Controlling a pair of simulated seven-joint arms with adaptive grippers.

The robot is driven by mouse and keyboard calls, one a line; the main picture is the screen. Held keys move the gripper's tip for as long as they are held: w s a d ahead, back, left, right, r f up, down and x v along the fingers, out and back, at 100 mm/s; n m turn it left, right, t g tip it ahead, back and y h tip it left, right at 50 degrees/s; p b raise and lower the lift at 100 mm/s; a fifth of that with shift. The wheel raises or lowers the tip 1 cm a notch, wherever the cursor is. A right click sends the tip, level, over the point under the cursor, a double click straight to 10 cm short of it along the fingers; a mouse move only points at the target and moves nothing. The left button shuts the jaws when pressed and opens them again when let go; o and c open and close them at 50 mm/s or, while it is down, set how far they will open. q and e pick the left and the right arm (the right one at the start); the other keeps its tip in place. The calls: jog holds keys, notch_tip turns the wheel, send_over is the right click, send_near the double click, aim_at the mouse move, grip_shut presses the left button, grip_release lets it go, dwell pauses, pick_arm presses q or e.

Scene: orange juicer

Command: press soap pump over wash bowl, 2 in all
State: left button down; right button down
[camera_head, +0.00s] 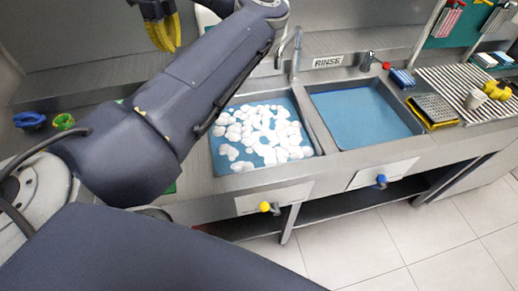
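The wash bowl (219,168) is the left sink basin, blue inside, with many white foam clumps (265,125) across it. My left arm crosses the view from the lower left to the top. My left gripper (163,38), dark with yellow fingers, points down at the top, left of the basin. Its fingers look close together, but I cannot tell whether they are open or shut. A white object (205,18) shows just right of it, mostly hidden behind my arm; I cannot tell whether it is the soap pump. My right gripper is not in view.
A second blue basin (365,118) lies to the right, below a RINSE sign (328,61). A metal faucet (296,55) stands behind the basins. A ridged drainboard (460,90) with a white cup (474,98) is at right. Blue (30,120) and green (64,121) items sit at left.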

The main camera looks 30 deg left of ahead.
pick_arm(q)
jog(key=shift+r, duration=2.7)
